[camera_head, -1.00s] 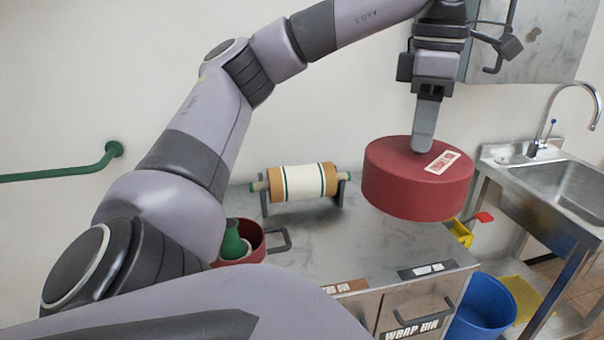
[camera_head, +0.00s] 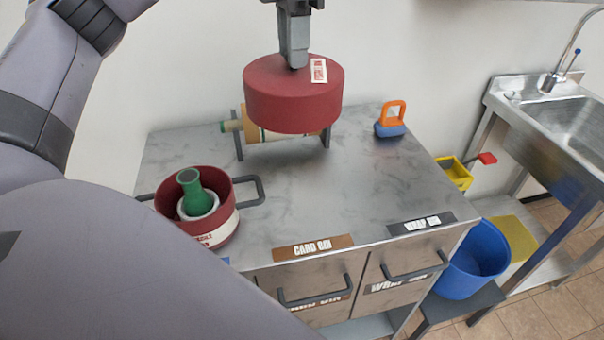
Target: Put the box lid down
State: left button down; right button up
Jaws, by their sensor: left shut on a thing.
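The box lid (camera_head: 290,105) is a round, deep red lid with a small white label on top. My left gripper (camera_head: 294,62) is shut on its top and holds it level above the back of the metal counter (camera_head: 320,190). The lid hides part of the paper roll on its holder behind it. An open round red box (camera_head: 222,238) stands at the counter's left front. A green vase (camera_head: 200,200) and a white ring-shaped piece show inside it. My right gripper is not in view.
An orange-handled blue tool (camera_head: 391,120) stands at the counter's back right. The paper roll holder (camera_head: 238,132) is at the back. The counter's middle and right are clear. A blue bucket (camera_head: 475,262) and a sink (camera_head: 560,115) are to the right.

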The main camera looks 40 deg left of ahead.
aim_at(311, 68)
pick_arm(q)
jog(key=f+n, duration=0.1)
jog(key=w+d+f+n, duration=0.1)
jog(key=f, duration=0.1)
jog(key=w+f+b, duration=0.1)
jog(key=f, duration=0.1)
jog(key=shift+w+d+n, duration=0.15)
jog(key=shift+d+n, duration=0.15)
jog(key=shift+n, duration=0.1)
notch_tip(311, 68, down, 19)
jog(key=b, duration=0.2)
jog(key=shift+f+b, duration=0.1)
jog(key=shift+b, duration=0.25)
jog(key=shift+f, duration=0.15)
jog(key=c, duration=0.9)
grip_release()
jog(key=shift+o, duration=0.2)
